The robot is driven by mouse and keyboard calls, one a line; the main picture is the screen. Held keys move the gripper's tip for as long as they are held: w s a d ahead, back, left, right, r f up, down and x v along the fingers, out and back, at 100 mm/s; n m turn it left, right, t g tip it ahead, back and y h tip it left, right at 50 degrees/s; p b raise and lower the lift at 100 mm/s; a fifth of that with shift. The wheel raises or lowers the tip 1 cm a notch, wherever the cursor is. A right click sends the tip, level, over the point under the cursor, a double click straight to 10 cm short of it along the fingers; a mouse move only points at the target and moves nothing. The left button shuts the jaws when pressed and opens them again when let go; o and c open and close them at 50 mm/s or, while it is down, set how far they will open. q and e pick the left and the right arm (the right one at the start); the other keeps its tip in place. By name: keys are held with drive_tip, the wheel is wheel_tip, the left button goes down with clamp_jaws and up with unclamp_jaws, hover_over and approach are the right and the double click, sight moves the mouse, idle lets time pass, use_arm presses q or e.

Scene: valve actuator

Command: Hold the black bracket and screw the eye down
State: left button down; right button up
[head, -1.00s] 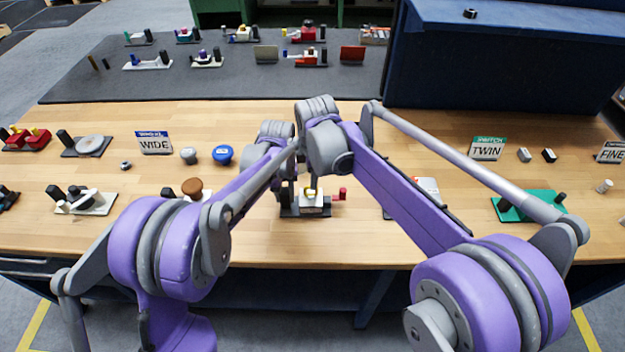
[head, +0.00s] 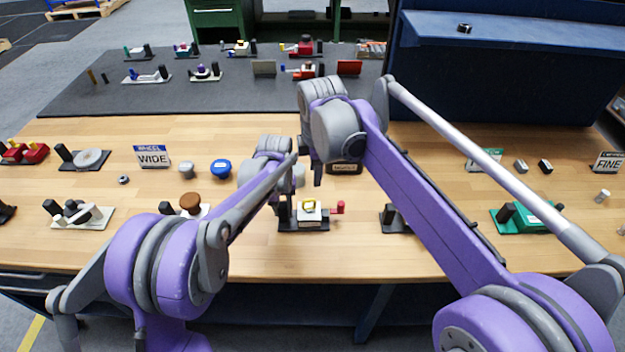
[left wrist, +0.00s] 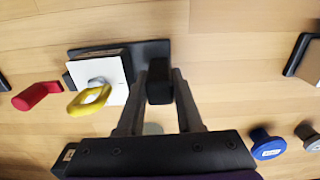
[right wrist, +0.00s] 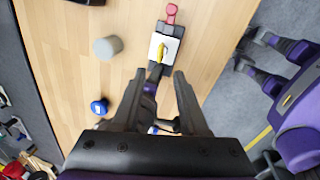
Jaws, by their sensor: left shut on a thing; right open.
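The black bracket (left wrist: 159,82) stands upright at the left end of a dark base plate (head: 305,228). My left gripper (head: 284,208) is shut on this bracket, one finger on each side in the left wrist view. Beside it on the plate is a white block (head: 313,218) carrying the yellow eye (left wrist: 90,98), a ring over a grey round part. A red handle (head: 338,207) sticks out at the block's right. My right gripper (head: 317,178) is open and empty, above and behind the block. In the right wrist view the eye (right wrist: 161,52) lies beyond its fingertips.
Behind the fixture stand a grey knob (right wrist: 107,47) and a blue knob (right wrist: 99,107). A brown-topped knob (head: 190,202) is to the left, a green fixture (head: 530,220) to the right. The wood in front of the fixture is clear.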

sight(313, 199)
drive_tip(key=f, duration=0.4)
drive_tip(key=w+f, duration=0.1)
drive_tip(key=f, duration=0.3)
drive_tip(key=w+f, duration=0.1)
drive_tip(key=f, duration=0.2)
drive_tip(key=shift+w+a+f, duration=0.15)
drive_tip(key=shift+a+f, duration=0.1)
drive_tip(key=shift+f, duration=0.15)
clamp_jaws()
